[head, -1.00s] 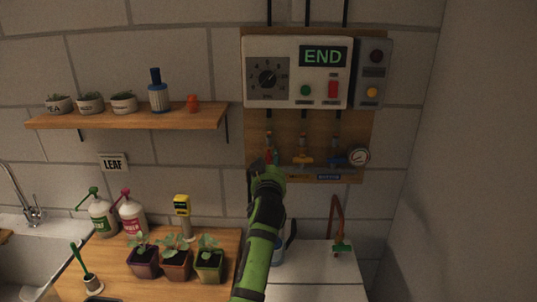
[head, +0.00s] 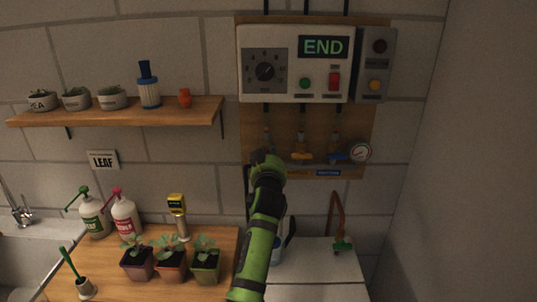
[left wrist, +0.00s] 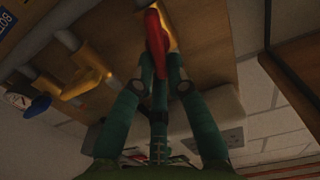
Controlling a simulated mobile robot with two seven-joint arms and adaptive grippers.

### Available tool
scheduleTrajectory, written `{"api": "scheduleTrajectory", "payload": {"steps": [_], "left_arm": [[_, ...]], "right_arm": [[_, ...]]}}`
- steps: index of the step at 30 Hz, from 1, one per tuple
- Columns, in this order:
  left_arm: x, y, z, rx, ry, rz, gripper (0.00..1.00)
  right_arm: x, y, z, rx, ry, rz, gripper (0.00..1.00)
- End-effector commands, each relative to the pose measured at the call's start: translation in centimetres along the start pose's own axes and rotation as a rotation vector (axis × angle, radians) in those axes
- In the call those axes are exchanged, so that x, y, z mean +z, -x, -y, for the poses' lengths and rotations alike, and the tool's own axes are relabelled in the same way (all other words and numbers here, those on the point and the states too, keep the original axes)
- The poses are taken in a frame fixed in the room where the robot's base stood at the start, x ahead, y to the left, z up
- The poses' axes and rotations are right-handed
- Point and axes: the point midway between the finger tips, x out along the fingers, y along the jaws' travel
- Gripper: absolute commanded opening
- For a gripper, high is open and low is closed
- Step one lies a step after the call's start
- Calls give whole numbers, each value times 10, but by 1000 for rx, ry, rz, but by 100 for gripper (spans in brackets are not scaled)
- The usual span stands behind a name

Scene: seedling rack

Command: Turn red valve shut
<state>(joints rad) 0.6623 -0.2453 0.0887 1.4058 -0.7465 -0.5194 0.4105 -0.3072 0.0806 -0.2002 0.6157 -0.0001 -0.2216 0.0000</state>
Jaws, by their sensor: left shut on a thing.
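The red valve handle (left wrist: 155,38) shows in the left wrist view, pointing down the picture from its fitting on the wooden board. My left gripper (left wrist: 160,66) has its green fingers closed around the lower end of this handle. In the head view my left gripper's wrist (head: 267,165) is up against the left end of the valve row and hides the red handle and the fingertips. A yellow valve (head: 302,155) and a blue valve (head: 338,156) sit to the right; the yellow one also shows in the left wrist view (left wrist: 85,80). My right gripper is in neither view.
A pressure gauge (head: 360,152) is right of the blue valve. A control box (head: 297,65) showing END hangs above the valves. Potted seedlings (head: 171,262) stand on the wooden counter left of my arm. A shelf (head: 195,110) with small pots is at upper left.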

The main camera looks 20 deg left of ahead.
Motion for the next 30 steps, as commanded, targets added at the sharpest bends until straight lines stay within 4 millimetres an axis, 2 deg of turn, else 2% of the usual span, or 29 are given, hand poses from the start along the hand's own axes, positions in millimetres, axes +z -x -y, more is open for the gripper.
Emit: {"api": "scheduleTrajectory", "payload": {"steps": [1, 11, 30], "left_arm": [[7, -1, 4, -8, -7, 14, 0], [10, -1, 4, -10, -130, 21, 0], [15, -2, 0, -10, -717, 24, 0]], "right_arm": [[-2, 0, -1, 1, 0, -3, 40], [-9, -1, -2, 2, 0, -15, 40], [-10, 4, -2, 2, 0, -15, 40]]}}
